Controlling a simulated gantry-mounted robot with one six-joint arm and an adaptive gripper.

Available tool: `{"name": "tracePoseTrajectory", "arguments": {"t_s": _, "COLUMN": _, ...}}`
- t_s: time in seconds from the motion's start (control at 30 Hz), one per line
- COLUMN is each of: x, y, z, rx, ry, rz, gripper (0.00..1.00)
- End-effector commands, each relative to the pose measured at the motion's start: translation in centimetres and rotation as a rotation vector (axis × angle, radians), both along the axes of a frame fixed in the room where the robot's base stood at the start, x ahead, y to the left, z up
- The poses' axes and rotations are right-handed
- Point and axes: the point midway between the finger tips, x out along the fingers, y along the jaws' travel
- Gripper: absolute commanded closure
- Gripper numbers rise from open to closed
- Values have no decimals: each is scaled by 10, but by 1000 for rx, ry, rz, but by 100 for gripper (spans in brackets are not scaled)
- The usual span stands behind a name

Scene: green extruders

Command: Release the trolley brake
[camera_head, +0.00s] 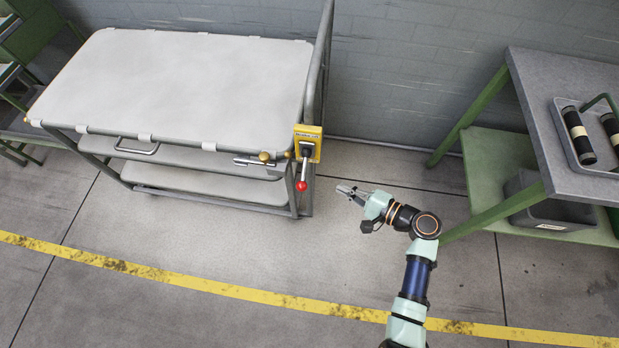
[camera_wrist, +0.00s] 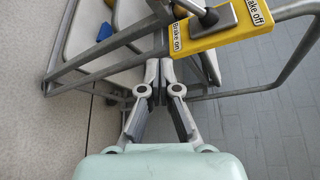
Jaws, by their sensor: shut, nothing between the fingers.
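The trolley (camera_head: 190,80) has grey-white shelves in a tubular metal frame. On its right end post is a yellow brake plate (camera_head: 308,134), which also shows at the top of the wrist view (camera_wrist: 218,35) with "Brake on" and "Brake off" labels. In the head view the brake lever with a red knob (camera_head: 301,186) hangs downward, away from the "Brake off" label. The wrist view shows part of the lever's metal rod (camera_wrist: 204,12); the knob is outside that view. My gripper (camera_head: 341,188) is shut and empty, right of the knob and apart from it. Its fingers point toward the trolley frame (camera_wrist: 158,66).
A green-legged workbench (camera_head: 560,100) with a tray of black rollers (camera_head: 578,135) stands at right, a grey bin (camera_head: 545,205) on its lower shelf. A grey block wall (camera_head: 420,60) is behind. The floor in front of the trolley, with a yellow line (camera_head: 200,283), is clear.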

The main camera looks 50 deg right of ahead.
Motion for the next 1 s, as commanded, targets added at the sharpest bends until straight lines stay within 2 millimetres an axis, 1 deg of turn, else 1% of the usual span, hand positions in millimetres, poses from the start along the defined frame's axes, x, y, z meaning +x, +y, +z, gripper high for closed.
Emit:
{"name": "tracePoseTrajectory", "arguments": {"t_s": 0.07, "x": 2, "y": 0, "z": -1, "rx": -1, "ry": 0, "rz": 2, "gripper": 100}}
{"name": "tracePoseTrajectory", "arguments": {"t_s": 0.17, "x": 12, "y": 1, "z": -5, "rx": -2, "ry": 1, "rz": 3, "gripper": 100}}
{"name": "tracePoseTrajectory", "arguments": {"t_s": 0.27, "x": 29, "y": 4, "z": -10, "rx": -4, "ry": 0, "rz": 5, "gripper": 100}}
{"name": "tracePoseTrajectory", "arguments": {"t_s": 0.6, "x": 101, "y": 11, "z": -27, "rx": -4, "ry": 1, "rz": 6, "gripper": 100}}
{"name": "tracePoseTrajectory", "arguments": {"t_s": 0.7, "x": 92, "y": 26, "z": -14, "rx": -4, "ry": 0, "rz": 2, "gripper": 100}}
{"name": "tracePoseTrajectory", "arguments": {"t_s": 0.8, "x": 88, "y": 36, "z": -9, "rx": -4, "ry": 0, "rz": 2, "gripper": 100}}
{"name": "tracePoseTrajectory", "arguments": {"t_s": 1.0, "x": 85, "y": 43, "z": -4, "rx": -3, "ry": 2, "rz": 2, "gripper": 100}}
